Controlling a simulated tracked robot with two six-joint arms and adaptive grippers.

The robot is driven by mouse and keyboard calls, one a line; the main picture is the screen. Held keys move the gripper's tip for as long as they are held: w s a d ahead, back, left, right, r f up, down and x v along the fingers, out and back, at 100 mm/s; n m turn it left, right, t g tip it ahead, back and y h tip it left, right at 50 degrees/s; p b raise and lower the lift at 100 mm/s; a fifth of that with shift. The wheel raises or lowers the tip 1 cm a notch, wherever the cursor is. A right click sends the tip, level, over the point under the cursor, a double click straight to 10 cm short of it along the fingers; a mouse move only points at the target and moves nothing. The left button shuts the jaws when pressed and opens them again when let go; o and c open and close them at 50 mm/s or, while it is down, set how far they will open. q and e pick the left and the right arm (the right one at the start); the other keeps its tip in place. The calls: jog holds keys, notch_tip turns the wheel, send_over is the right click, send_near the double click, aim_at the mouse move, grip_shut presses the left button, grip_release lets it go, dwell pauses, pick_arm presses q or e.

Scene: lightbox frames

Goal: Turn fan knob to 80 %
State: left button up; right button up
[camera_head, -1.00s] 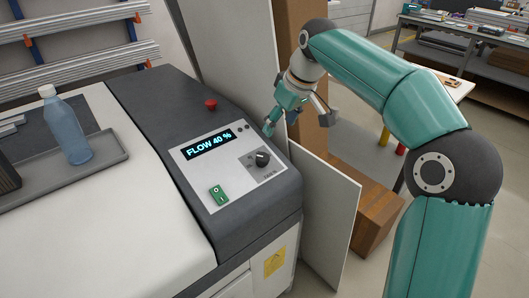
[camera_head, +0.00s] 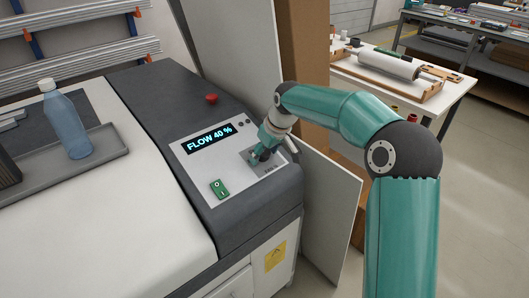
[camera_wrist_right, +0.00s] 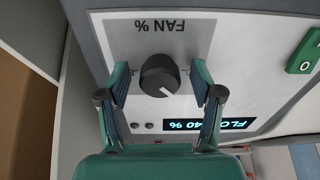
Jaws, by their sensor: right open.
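The black fan knob (camera_wrist_right: 159,76) sits on the light control panel (camera_head: 194,162). In the right wrist view it lies between the two fingers of my right gripper (camera_wrist_right: 160,85), with a gap on each side. The white pointer line on the knob slants down and to the right in that view. The display (camera_head: 209,138) reads FLOW 40 %. In the head view my right gripper (camera_head: 262,155) is over the knob and mostly hides it. My left gripper is not in view.
A red button (camera_head: 211,98) and a green switch (camera_head: 219,189) are on the machine near the panel. A clear blue bottle (camera_head: 67,125) stands on a grey tray (camera_head: 108,156) at left. A pale board (camera_head: 325,205) leans beside the machine's right side.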

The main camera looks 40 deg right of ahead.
jog(key=c, duration=1.1)
jog(key=shift+c, duration=0.2)
jog(key=shift+m, duration=0.3)
jog(key=m, duration=0.5)
jog(key=shift+a+b, duration=0.1)
jog(key=shift+b, duration=0.2)
jog(key=m+h, duration=0.1)
jog(key=m, duration=0.5)
jog(key=shift+m, duration=0.3)
jog(key=m, duration=0.5)
jog(key=shift+w+m+g+b, duration=0.15)
jog(key=shift+m+g+b, duration=0.15)
jog(key=m, duration=0.5)
jog(key=shift+m+g, duration=0.3)
jog(key=shift+m, duration=0.1)
